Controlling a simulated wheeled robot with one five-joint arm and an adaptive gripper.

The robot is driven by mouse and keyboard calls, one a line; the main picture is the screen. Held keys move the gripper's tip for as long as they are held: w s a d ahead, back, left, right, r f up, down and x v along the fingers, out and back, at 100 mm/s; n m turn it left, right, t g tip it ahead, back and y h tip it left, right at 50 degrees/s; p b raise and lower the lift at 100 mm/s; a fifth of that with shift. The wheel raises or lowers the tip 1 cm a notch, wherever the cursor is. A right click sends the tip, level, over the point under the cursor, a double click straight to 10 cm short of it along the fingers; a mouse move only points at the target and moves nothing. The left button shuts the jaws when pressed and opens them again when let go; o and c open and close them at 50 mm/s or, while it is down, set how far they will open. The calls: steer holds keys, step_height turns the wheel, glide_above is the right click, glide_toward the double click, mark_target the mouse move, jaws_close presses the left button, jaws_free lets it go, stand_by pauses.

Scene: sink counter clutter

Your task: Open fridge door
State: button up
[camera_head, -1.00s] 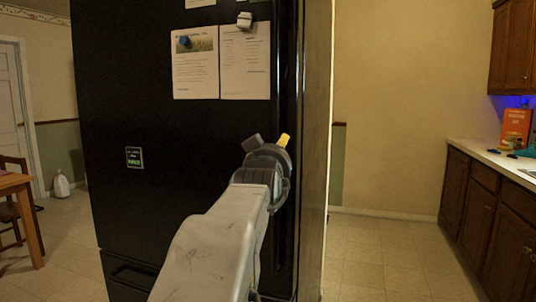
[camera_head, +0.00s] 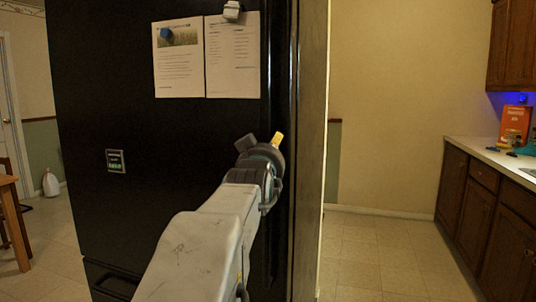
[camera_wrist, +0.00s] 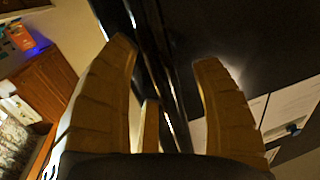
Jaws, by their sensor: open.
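The tall black fridge (camera_head: 160,215) fills the left-centre of the head view, and its door looks closed. A dark vertical handle (camera_head: 276,75) runs along the door's right edge. My gripper (camera_head: 264,150) is in front of that edge, partly hidden by my own arm; a yellow fingertip shows.
Papers (camera_head: 206,65) hang on the fridge door under magnets. A wooden table (camera_head: 14,225) stands at far left. A counter with brown cabinets (camera_head: 480,205) stands at right. The tiled floor (camera_head: 375,255) between fridge and cabinets is clear.

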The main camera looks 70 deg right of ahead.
steer(key=shift+c, duration=0.3)
jaws_close()
